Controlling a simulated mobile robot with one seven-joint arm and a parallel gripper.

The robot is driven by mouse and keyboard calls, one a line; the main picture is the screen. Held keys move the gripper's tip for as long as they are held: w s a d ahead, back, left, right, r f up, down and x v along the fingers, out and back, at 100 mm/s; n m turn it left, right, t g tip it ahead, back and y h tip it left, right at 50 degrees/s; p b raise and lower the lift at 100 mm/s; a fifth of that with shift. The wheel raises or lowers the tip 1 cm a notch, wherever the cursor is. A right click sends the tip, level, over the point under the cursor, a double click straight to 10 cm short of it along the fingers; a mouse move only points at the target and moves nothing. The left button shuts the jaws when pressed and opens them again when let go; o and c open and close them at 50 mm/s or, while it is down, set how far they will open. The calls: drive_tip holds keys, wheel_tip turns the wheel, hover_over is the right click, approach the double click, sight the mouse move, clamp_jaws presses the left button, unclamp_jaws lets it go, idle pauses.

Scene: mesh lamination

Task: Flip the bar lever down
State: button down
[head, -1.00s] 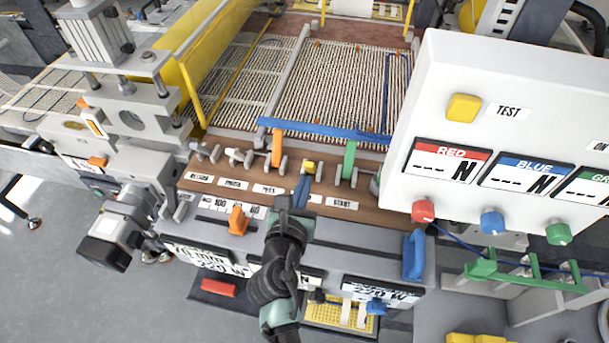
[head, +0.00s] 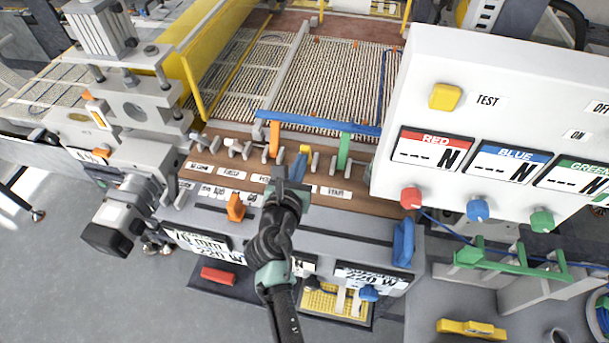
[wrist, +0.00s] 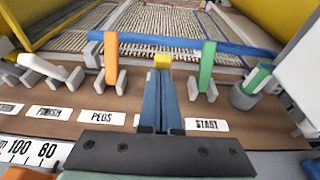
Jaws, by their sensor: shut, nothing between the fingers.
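A row of small levers stands on the brown control panel (head: 352,199). An upright orange lever (wrist: 110,59) is behind the PEGS label and an upright green lever (wrist: 207,66) is behind the START label. Between them is a short yellow-tipped lever (wrist: 162,60), mostly hidden behind my fingers. The label under it is covered by my gripper, so I cannot read whether it is the bar lever. My gripper (wrist: 161,78) is shut and empty, its blue fingertips right in front of the yellow tip. I cannot tell if they touch. It also shows in the head view (head: 299,160).
A long blue bar (wrist: 185,43) crosses behind the levers. Grey levers (wrist: 45,66) stand to the left. A white display box (head: 500,110) with coloured knobs rises close on the right. An orange knob (head: 235,207) is on the ledge to the left.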

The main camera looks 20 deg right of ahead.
drive_tip(key=shift+w+d+r+p, duration=0.2)
drive_tip(key=shift+r+p, duration=0.1)
drive_tip(key=shift+r, duration=0.15)
drive_tip(key=shift+w+d+r+p, duration=0.2)
drive_tip(key=shift+r+p, duration=0.05)
drive_tip(key=shift+r, duration=0.15)
drive_tip(key=shift+w+d+r, duration=0.15)
drive_tip(key=shift+w+r, duration=0.05)
drive_tip(key=shift+w, duration=0.05)
drive_tip(key=shift+w+d+r+p, duration=0.15)
drive_tip(key=shift+w+d+p, duration=0.3)
drive_tip(key=shift+w, duration=0.3)
drive_tip(key=shift+w+d+r+p, duration=0.15)
drive_tip(key=shift+w+d+p, duration=0.25)
drive_tip(key=shift+w, duration=0.3)
drive_tip(key=shift+w+d, duration=0.65)
drive_tip(key=shift+w, duration=0.25)
drive_tip(key=shift+w+d+r, duration=0.1)
drive_tip(key=shift+r, duration=0.05)
drive_tip(key=shift+r, duration=0.15)
